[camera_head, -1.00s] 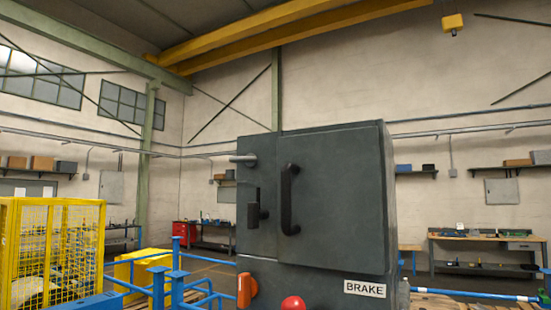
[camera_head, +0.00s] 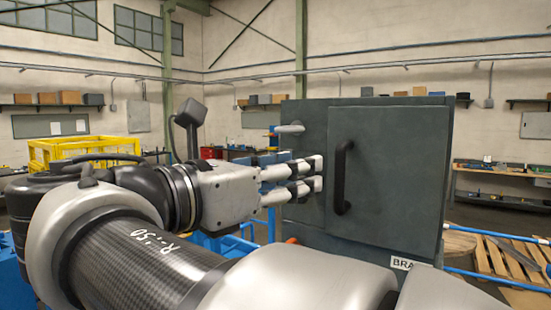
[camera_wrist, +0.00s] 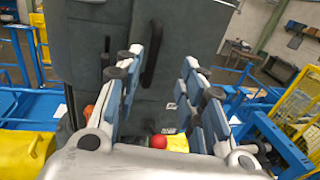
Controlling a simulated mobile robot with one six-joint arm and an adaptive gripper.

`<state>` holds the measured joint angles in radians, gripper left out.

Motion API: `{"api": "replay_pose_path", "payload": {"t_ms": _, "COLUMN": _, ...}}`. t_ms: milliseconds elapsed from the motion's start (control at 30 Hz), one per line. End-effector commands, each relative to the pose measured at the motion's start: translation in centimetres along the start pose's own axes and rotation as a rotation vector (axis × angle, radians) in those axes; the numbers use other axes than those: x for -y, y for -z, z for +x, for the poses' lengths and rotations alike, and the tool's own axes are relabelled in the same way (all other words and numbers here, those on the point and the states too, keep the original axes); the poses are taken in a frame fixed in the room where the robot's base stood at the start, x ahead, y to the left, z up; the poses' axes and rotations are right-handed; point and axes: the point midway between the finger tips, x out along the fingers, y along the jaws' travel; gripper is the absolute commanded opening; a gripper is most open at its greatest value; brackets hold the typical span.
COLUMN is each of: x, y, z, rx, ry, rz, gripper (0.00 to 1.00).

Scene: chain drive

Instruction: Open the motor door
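The dark grey motor cabinet has a shut door (camera_head: 385,190) with a black vertical bar handle (camera_head: 342,178). My gripper (camera_head: 318,174) is in front of the cabinet, left of that handle in the head view. Its fingers cover the area of the small black latch there. In the wrist view my gripper (camera_wrist: 163,60) is open, its fingers apart and nothing between them touching. The bar handle (camera_wrist: 152,52) appears between the fingers, further off. The latch (camera_wrist: 106,58) shows left of the left finger. I cannot tell the exact gap to the door.
A grey pipe-like lever (camera_head: 290,129) sticks out at the cabinet's upper left. A red knob (camera_wrist: 158,142) sits low on the cabinet. A yellow cage (camera_head: 85,150) stands to the left, pallets (camera_head: 510,270) to the right. Blue rails (camera_wrist: 255,110) run around the cabinet.

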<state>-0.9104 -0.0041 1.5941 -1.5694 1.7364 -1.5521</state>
Motion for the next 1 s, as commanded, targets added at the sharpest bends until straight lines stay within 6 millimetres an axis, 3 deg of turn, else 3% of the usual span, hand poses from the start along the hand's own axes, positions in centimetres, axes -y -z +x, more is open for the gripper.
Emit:
{"api": "replay_pose_path", "payload": {"t_ms": 300, "x": 0.1, "y": 0.1, "z": 7.3, "rx": -0.001, "ry": 0.006, "rz": 0.000, "gripper": 0.36}}
{"api": "replay_pose_path", "payload": {"t_ms": 533, "x": 0.1, "y": 0.1, "z": 11.7, "rx": -0.002, "ry": 0.004, "rz": 0.000, "gripper": 0.36}}
{"api": "replay_pose_path", "payload": {"t_ms": 733, "x": 0.0, "y": 0.1, "z": 13.7, "rx": -0.002, "ry": 0.001, "rz": 0.000, "gripper": 0.36}}
{"api": "replay_pose_path", "payload": {"t_ms": 1000, "x": -0.1, "y": 0.1, "z": 14.2, "rx": -0.002, "ry": -0.002, "rz": 0.001, "gripper": 0.36}}
